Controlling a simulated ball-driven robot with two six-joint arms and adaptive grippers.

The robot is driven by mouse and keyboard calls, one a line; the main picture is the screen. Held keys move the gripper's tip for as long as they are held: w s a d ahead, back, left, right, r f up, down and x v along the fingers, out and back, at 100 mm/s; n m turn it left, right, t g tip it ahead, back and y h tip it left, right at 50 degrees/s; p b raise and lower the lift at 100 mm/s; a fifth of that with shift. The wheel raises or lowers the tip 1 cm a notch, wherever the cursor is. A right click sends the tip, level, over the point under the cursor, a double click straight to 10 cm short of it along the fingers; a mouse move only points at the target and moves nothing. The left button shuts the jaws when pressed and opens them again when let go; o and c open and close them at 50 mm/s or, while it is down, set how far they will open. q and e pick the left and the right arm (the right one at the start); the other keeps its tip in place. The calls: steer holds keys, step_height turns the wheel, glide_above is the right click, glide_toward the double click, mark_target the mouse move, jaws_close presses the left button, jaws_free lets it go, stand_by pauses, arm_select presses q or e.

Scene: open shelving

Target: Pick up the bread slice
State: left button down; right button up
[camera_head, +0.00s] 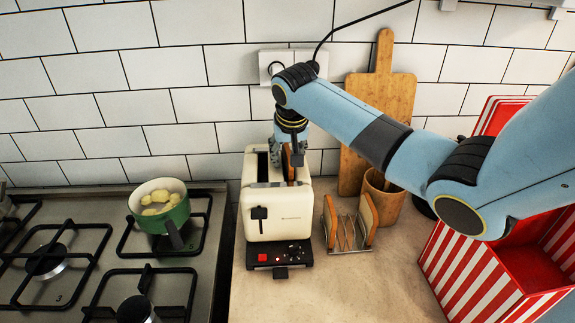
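A cream toaster (283,222) stands on the counter in the middle of the camera_head view. A brown bread slice (288,163) stands upright in the toaster's right slot, mostly hidden. My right gripper (289,160) points down over the toaster, with its fingers around the top of this slice. I cannot tell whether they press on it. Two more bread slices stand in a wire rack (348,250) right of the toaster: a left slice (330,222) and a right slice (368,222). My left gripper is not in view.
A gas stove (70,278) with a green pot (172,218) is at left. A cutting board (385,85) leans on the tiled wall behind a wooden holder (383,203). A red-and-white striped box (470,275) stands at right. The front counter (335,295) is clear.

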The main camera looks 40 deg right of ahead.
steer(key=shift+c, duration=0.4)
jaws_close()
